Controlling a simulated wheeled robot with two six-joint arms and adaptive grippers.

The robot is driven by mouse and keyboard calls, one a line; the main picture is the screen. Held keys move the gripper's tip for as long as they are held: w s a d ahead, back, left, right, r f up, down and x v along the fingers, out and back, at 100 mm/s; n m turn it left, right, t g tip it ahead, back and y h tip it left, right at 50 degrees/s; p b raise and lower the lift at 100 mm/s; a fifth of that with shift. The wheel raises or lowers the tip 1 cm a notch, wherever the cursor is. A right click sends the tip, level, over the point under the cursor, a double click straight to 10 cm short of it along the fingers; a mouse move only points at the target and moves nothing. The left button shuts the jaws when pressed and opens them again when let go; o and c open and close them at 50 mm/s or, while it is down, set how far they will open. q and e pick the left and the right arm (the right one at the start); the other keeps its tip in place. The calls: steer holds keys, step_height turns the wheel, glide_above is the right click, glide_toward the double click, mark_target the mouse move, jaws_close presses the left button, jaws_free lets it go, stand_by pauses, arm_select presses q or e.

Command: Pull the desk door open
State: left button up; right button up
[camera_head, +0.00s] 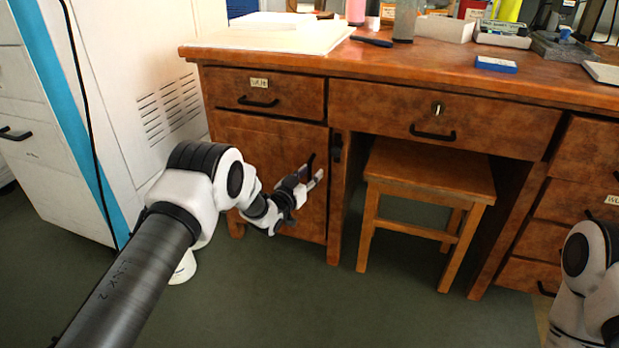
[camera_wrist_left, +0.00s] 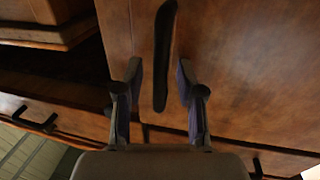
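The brown wooden desk door (camera_head: 262,150) is below the left drawer and looks closed. Its black upright handle (camera_head: 311,160) is near the door's right side. My left gripper (camera_head: 312,177) is in front of the door at the handle. In the left wrist view the handle (camera_wrist_left: 164,50) stands between the two spread fingers of my left gripper (camera_wrist_left: 158,68), with gaps on both sides. The fingers are open and do not visibly touch it. My right arm shows only in part at the lower right of the head view; its gripper is not seen.
A wooden stool (camera_head: 430,170) stands under the desk, right of the door. A white cabinet (camera_head: 150,90) is at the left. The left drawer (camera_head: 290,97) with its handle is above the door. Green floor (camera_head: 380,305) in front is clear.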

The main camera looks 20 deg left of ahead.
arm_select(q)
jaws_close()
